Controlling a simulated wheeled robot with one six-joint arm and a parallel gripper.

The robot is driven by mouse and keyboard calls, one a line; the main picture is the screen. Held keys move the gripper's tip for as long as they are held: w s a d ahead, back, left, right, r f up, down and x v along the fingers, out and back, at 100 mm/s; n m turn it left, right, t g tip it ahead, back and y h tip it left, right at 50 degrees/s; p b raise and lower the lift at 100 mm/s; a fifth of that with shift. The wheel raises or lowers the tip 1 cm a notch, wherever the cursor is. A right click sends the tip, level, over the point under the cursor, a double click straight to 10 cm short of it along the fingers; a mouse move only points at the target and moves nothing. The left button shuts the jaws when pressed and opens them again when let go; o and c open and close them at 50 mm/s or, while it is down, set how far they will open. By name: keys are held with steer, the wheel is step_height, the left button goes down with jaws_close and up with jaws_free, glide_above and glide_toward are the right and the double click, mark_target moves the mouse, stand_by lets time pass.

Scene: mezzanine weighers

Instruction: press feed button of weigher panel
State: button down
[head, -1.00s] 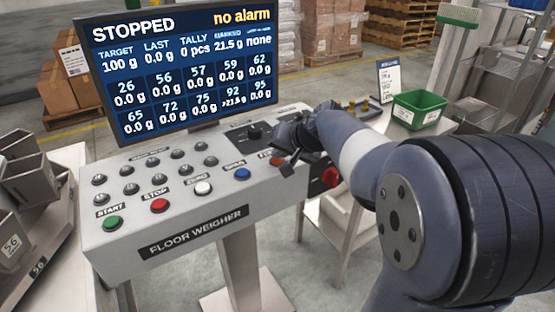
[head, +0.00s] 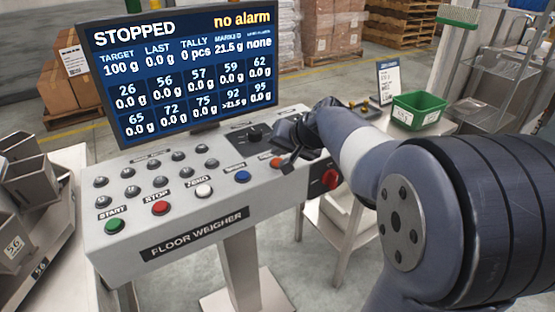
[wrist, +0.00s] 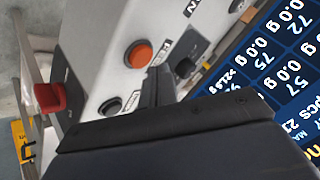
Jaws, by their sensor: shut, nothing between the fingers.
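The weigher panel (head: 165,240) is a grey sloped box labelled FLOOR WEIGHER. The orange button (head: 276,162) sits toward the right of its front row, and its label is partly hidden by my gripper. In the wrist view the orange button (wrist: 138,54) shows clear, beyond the fingertips. My gripper (head: 290,158) is shut and empty, just right of the orange button in the head view.
A blue button (head: 242,175), a white button (head: 204,190), a red STOP button (head: 160,208) and a green START button (head: 115,226) line the front row. A red knob (head: 330,178) is on the right end. The screen (head: 190,75) reads STOPPED, no alarm.

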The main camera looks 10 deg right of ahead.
steer(key=shift+r, duration=0.1)
step_height(320, 180, up, 5)
steer(key=p, duration=0.4)
steer(key=shift+s, duration=0.1)
stand_by(0.7)
